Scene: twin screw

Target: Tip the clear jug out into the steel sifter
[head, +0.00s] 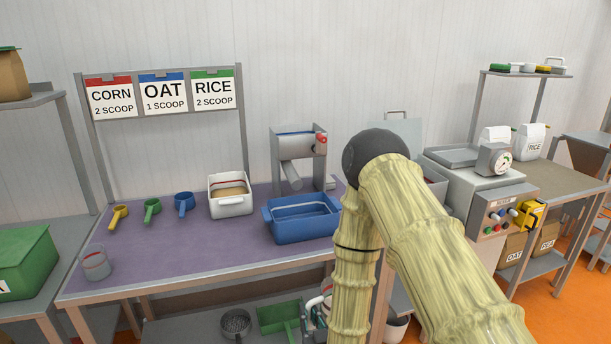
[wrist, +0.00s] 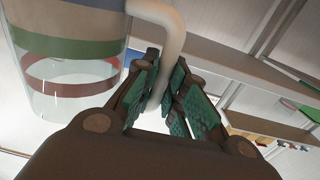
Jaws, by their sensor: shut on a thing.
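My gripper (wrist: 157,95) is shut on the pale handle of the clear jug (wrist: 62,75) in the wrist view. The jug has green, blue and red bands and its wall is see-through. I cannot tell what is inside it. In the head view the jug (head: 326,285) shows only in part, low beside my arm, which hides most of it. A round grey metal bowl, which looks like the steel sifter (head: 236,322), sits on the lower shelf to the left of the jug.
A green scoop-like pan (head: 281,318) lies beside the sifter. The purple table (head: 170,245) above holds a blue tub (head: 302,217), a white bin (head: 230,196), coloured scoops (head: 152,209) and a small clear cup with a red band (head: 95,263). Its front edge overhangs the shelf.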

